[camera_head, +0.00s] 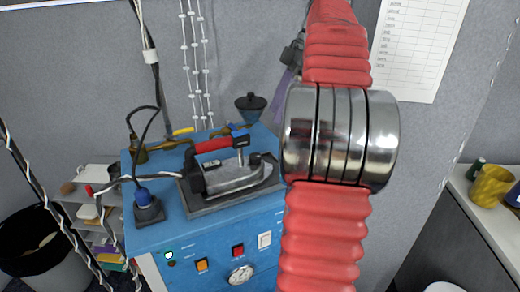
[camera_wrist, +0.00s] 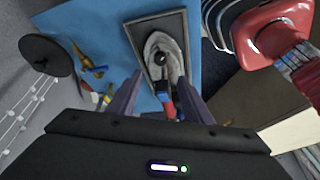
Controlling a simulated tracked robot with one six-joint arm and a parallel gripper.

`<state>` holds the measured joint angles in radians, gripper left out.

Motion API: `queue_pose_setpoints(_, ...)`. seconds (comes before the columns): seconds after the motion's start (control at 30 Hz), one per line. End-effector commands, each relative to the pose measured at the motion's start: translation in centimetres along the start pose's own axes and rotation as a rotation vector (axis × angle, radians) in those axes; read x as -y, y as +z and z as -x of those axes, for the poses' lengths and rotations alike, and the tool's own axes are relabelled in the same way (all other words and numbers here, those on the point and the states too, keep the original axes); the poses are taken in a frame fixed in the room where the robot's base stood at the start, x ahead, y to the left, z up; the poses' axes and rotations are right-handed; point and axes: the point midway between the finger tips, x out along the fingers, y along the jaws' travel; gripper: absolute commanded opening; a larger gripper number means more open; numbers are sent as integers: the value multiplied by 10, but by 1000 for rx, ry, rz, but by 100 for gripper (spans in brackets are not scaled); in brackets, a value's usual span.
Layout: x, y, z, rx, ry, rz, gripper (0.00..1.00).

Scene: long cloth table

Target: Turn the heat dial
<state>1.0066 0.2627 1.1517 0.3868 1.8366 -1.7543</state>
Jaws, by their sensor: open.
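A blue ironing station (camera_head: 180,235) stands in the head view with a steam iron (camera_head: 235,172) with a red handle on its top. In the head view my gripper (camera_head: 285,88) is partly hidden behind my red arm, above and behind the station.
The panel also has an orange switch (camera_head: 202,265), a red switch (camera_head: 238,250) and a white switch (camera_head: 265,240). A black funnel-like cup (camera_head: 250,105) stands at the back. A dark bin (camera_head: 35,250) is left. A counter with a yellow cup (camera_head: 490,186) is right.

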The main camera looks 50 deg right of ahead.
Motion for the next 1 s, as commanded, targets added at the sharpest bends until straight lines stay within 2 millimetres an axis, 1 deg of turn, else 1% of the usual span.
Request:
queue_pose_setpoints(0.17,0,0,-8,0,0,0,45)
queue_pose_setpoints(0.37,1,0,-28,0,-2,0,45)
queue_pose_setpoints(0.77,1,0,-82,0,-1,-2,45)
queue_pose_setpoints(1.0,0,1,-118,0,-1,-2,45)
